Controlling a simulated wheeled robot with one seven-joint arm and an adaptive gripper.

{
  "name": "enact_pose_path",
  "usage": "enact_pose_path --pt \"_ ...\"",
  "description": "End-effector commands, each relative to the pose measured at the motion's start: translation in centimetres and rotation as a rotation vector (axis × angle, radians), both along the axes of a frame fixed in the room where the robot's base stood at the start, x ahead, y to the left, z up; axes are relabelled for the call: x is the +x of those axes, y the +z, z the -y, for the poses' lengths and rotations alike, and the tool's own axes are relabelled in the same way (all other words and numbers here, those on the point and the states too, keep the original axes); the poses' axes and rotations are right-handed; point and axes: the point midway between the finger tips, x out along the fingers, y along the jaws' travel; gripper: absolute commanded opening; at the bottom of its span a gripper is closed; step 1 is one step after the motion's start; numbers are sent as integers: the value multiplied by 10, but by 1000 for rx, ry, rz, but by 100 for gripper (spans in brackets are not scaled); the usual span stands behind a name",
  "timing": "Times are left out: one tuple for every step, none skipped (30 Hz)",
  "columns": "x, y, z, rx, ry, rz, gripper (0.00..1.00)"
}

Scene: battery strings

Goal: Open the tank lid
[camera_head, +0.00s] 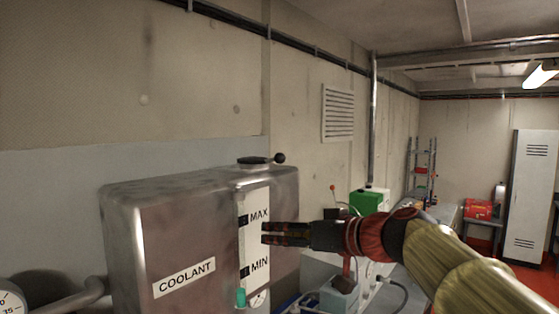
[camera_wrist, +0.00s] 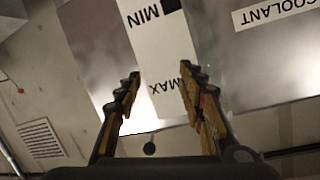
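The metal coolant tank (camera_head: 170,232) has a white level strip (camera_head: 255,215) marked MAX and MIN on its front. Its round lid (camera_head: 253,162) sits shut on top, with a black handle ending in a ball knob (camera_head: 279,158). My gripper (camera_head: 264,233) is in front of the strip, between the marks and below the lid. In the wrist view, which shows the tank upside down, my gripper (camera_wrist: 160,74) is open and empty, its fingers apart across the strip. The black knob (camera_wrist: 150,148) shows between the fingers, near the palm. The lid's disc is hidden there.
A green box (camera_head: 370,201) and other equipment stand right of the tank, behind my arm. A gauge (camera_head: 12,302) and pipe are at lower left. A wall vent (camera_head: 338,113) is above. The space over the lid looks clear.

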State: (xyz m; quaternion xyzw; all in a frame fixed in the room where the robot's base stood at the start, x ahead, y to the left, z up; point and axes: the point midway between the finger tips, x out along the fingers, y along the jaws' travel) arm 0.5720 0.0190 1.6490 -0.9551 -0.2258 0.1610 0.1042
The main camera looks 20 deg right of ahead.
Motion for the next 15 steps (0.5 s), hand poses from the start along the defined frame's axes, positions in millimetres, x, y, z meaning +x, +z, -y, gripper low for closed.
enact_pose_path --pt "15 41 13 11 -12 53 40" --pt "21 57 19 16 -17 84 40" --pt "29 77 26 23 -24 124 40" --pt "34 91 31 26 -28 151 40" --pt "38 102 37 28 -34 175 40" --pt "43 115 43 31 -41 203 40" --pt "45 123 46 33 -45 220 40" --pt "48 130 49 34 -48 235 40" --pt "51 137 53 35 -52 251 40" --pt "52 141 55 35 -54 260 40" --pt "53 144 56 36 -56 267 40" --pt "56 146 57 37 -57 274 40" --pt "58 147 56 37 -57 276 40" --pt "60 147 55 37 -56 277 40" --pt "64 147 53 38 -57 277 40"
